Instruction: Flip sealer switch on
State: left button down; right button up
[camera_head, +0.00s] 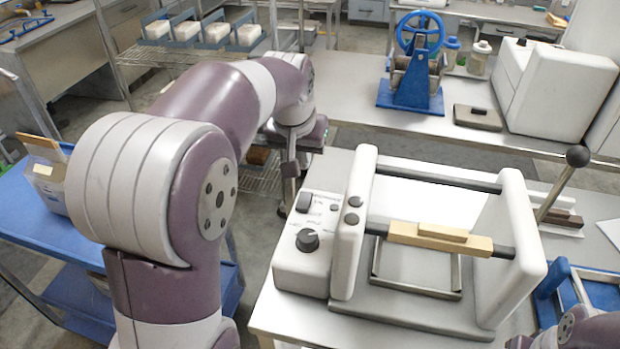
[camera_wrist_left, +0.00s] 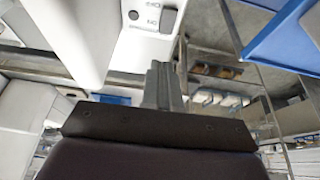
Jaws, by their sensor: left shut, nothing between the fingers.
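The sealer (camera_head: 348,250) stands on the near table, a white frame with dark crossbars and a wooden handle. Its control box at the left end carries a black round knob (camera_head: 307,240) and a dark rocker switch (camera_head: 304,203). The switch also shows at the top of the left wrist view (camera_wrist_left: 168,21). My left gripper (camera_head: 289,192) is shut and empty, pointing down just left of and behind the switch. In the left wrist view its closed fingers (camera_wrist_left: 162,78) lie close below the switch; I cannot tell whether they touch the box. My right gripper is out of view.
A lever with a black ball (camera_head: 578,156) rises right of the sealer. A blue-wheeled device (camera_head: 412,75) and a white machine (camera_head: 555,88) stand on the table behind. A blue cart (camera_head: 62,245) with a paper bag (camera_head: 46,175) is at left. Floor shows between cart and table.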

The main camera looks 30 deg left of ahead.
aim_at(310, 198)
pick_arm(q)
jog(key=x, duration=1.2)
jog(key=shift+f+p, duration=0.25)
jog(key=shift+p, duration=0.05)
jog(key=shift+w+f, duration=0.15)
jog(key=shift+f, duration=0.4)
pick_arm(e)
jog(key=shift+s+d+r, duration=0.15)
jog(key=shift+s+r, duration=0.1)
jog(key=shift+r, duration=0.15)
